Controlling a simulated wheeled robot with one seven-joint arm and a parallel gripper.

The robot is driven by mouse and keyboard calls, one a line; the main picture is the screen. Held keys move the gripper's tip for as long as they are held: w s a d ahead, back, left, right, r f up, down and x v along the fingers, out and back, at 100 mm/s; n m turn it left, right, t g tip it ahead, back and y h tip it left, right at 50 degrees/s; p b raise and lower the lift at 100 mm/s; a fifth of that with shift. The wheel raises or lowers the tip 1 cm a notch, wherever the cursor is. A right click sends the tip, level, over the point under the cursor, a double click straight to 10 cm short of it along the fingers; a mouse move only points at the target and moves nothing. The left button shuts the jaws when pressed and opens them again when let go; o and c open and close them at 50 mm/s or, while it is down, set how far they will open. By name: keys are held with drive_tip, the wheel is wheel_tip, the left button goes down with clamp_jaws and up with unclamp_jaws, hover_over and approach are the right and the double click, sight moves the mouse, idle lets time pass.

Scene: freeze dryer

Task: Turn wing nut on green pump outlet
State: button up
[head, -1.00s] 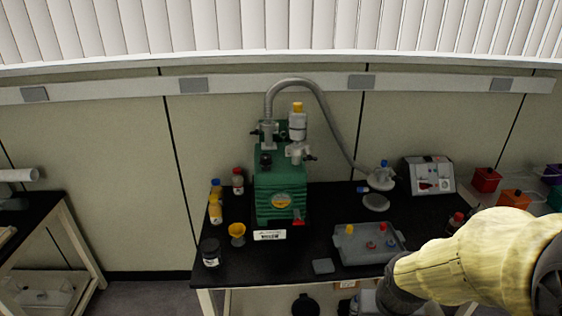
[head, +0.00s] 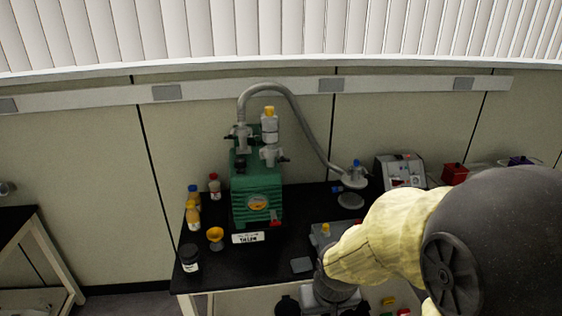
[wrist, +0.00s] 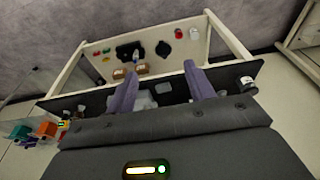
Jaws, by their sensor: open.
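The green pump (head: 257,200) stands on the black bench in the head view. A grey hose fitting and a clear-grey outlet column (head: 270,130) with a yellow cap rise from its top. A small dark part, apparently the wing nut (head: 285,160), sticks out at the right of the column's base clamp; its shape is too small to make out. My gripper (wrist: 160,68) is open and empty in the wrist view, its two purple-grey fingers wide apart. It points at the bench edge and lower shelf, away from the pump's top. In the head view my arm hides the fingers.
A grey hose (head: 305,115) arches from the pump to a flask stand (head: 350,200). A grey tray (head: 318,232) is partly behind my arm. Open air lies above the bench.

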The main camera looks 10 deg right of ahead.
drive_tip(key=shift+o, duration=0.8)
drive_tip(key=w+d+f+n+t+h+b, duration=0.1)
drive_tip(key=w+d+f+n+t, duration=0.1)
drive_tip(key=w, duration=0.5)
drive_tip(key=w+d+f+n+t+h+b, duration=0.1)
drive_tip(key=w+d+f+n+t, duration=0.1)
drive_tip(key=w+d+n, duration=0.3)
drive_tip(key=w+f+n, duration=0.1)
drive_tip(key=w, duration=0.1)
drive_tip(key=shift+w, duration=0.4)
drive_tip(key=w+d+r+n+t+h+b, duration=0.1)
drive_tip(key=w+d+n+t+h+b, duration=0.2)
drive_tip(key=w+n, duration=0.55)
drive_tip(key=w+a+r+n+t+y, duration=0.5)
drive_tip(key=w+a+r+n+t, duration=0.3)
drive_tip(key=n, duration=1.1)
wheel_tip(320, 180, up, 4)
drive_tip(key=w+a, duration=0.2)
drive_tip(key=shift+w, duration=0.3)
drive_tip(key=p, duration=0.5)
approach(283, 159)
drive_tip(key=w, duration=1)
drive_tip(key=shift+f, duration=0.4)
